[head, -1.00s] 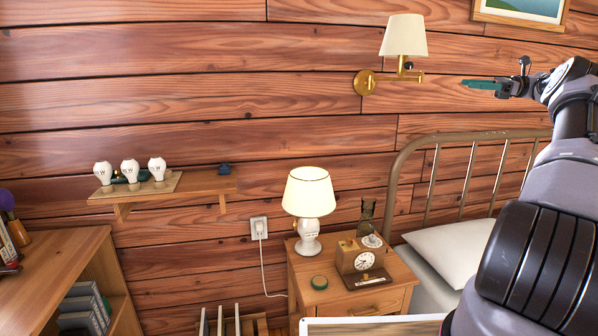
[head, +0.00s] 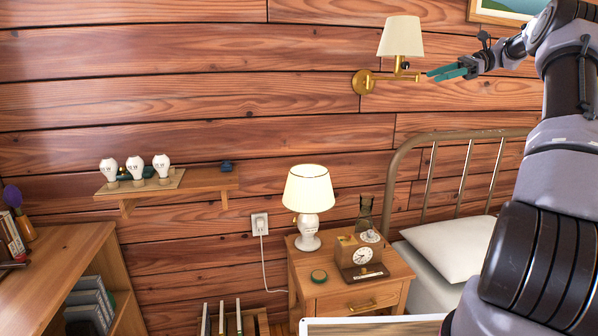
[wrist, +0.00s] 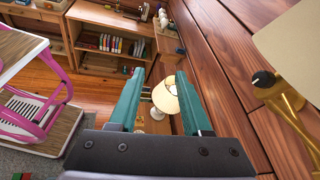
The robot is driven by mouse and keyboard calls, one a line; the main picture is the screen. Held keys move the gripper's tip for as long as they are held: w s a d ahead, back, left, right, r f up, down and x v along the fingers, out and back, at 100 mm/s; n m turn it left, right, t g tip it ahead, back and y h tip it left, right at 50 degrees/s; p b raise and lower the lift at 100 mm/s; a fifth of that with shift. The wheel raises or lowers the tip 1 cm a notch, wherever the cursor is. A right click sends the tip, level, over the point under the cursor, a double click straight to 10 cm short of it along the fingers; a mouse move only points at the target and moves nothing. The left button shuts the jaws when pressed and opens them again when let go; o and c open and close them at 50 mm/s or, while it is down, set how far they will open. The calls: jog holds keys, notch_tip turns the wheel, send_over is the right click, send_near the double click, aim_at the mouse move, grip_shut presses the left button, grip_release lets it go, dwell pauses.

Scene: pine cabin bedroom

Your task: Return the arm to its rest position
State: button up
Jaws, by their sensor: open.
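My gripper (head: 447,73) is raised high at the right of the head view, near the brass wall lamp (head: 401,42). The lit table lamp (wrist: 181,97) shows beyond and below the fingers there. My arm fills the right side of the head view.
The nightstand (head: 335,296) holds the table lamp (head: 309,195), a clock (head: 360,256) and a small round green-rimmed item. A wall shelf (head: 205,182) carries three white bulbs. The bed (head: 430,283) is at right. A pink-framed piece (wrist: 45,115) stands left in the wrist view.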

jog(key=s+a+r+n+h, duration=0.2)
jog(key=s+a+n+h, duration=0.4)
jog(key=s+a, duration=0.9)
jog(key=s+a+f+n+t+h, duration=0.1)
jog(key=s+f+n+t+h, duration=0.1)
jog(key=s, duration=0.9)
jog(key=s+a+f+n+t+h, duration=0.2)
jog(key=s+f+t+h, duration=0.2)
jog(key=s, duration=0.7)
jog(key=shift+s+f+n+t, duration=0.15)
jog(key=shift+f+n+t, duration=0.3)
jog(key=shift+f, duration=0.45)
